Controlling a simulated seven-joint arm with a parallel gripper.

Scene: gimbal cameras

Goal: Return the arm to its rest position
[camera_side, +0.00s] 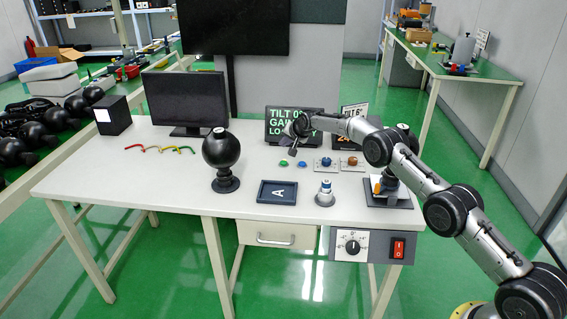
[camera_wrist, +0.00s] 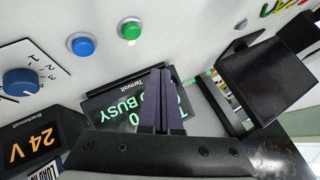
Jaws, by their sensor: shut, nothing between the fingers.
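My arm reaches from the lower right of the side view across the white table (camera_side: 120,175). I cannot tell how far the fingers are from the display.
Green (camera_side: 302,164) and blue (camera_side: 283,163) buttons and knob plates (camera_side: 325,169) lie near my gripper. A black sphere on a stand (camera_side: 221,152), a monitor (camera_side: 184,99) and a 24 V display (camera_wrist: 32,145) are obstacles. The table's front left is clear.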

